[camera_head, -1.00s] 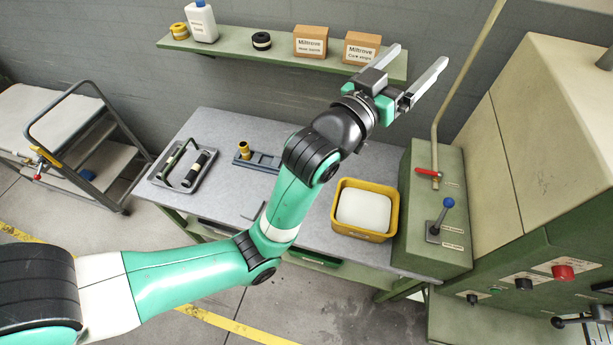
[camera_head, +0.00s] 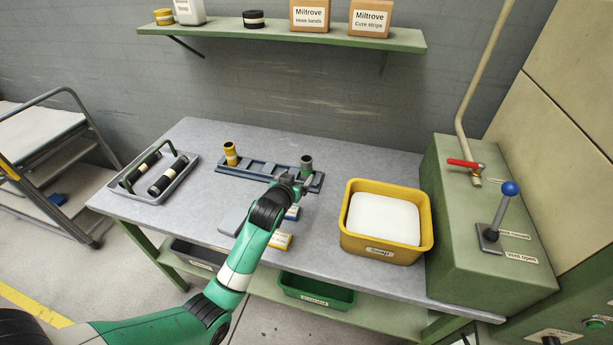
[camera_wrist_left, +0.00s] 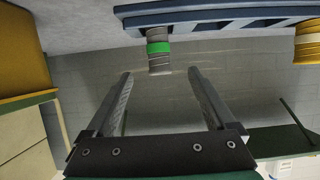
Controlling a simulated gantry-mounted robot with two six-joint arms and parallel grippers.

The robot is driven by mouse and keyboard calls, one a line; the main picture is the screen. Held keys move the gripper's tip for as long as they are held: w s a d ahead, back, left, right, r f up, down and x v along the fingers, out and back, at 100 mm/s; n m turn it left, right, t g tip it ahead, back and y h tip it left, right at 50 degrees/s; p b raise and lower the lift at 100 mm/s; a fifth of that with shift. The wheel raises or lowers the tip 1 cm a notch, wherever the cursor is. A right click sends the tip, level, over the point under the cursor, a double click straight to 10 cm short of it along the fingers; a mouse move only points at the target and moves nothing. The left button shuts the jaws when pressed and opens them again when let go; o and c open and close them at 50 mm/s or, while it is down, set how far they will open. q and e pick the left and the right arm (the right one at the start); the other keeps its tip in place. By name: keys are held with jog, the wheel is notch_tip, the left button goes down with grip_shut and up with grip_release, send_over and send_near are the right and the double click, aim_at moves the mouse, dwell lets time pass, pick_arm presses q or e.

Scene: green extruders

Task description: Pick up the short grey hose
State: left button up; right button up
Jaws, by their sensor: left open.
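The short grey hose (camera_head: 306,163) stands upright at the right end of the blue-grey rack (camera_head: 262,171) on the table. In the left wrist view, where the scene is upside down, the grey hose (camera_wrist_left: 158,50) shows a bright green band. My left gripper (camera_head: 297,181) is beside the rack's right end, close to the hose. In the wrist view its two fingers (camera_wrist_left: 160,74) are spread and empty. The hose is just ahead of the fingertips, roughly centred between them, and not gripped. My right gripper is out of view.
A yellow hose (camera_head: 230,153) stands at the rack's left end. A grey tray (camera_head: 150,192) with dark pieces lies at the left. A yellow bin (camera_head: 387,246) stands right of my gripper, beside the green machine (camera_head: 480,240). A shelf (camera_head: 280,37) hangs behind.

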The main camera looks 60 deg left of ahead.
aim_at(305, 169)
pick_arm(q)
jog(key=b+x, duration=0.1)
jog(key=x, duration=0.2)
jog(key=shift+w+a+f, duration=0.1)
jog(key=shift+f, duration=0.1)
jog(key=shift+w+a, duration=0.25)
jog(key=b+x, duration=0.3)
jog(key=x, duration=0.1)
jog(key=shift+w+a+f+b, duration=0.2)
jog(key=shift+w+f+b, duration=0.1)
jog(key=shift+b, duration=0.1)
jog(key=shift+w+a, duration=0.1)
jog(key=shift+w, duration=0.05)
grip_shut()
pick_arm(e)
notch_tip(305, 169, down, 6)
pick_arm(q)
jog(key=shift+r, duration=0.15)
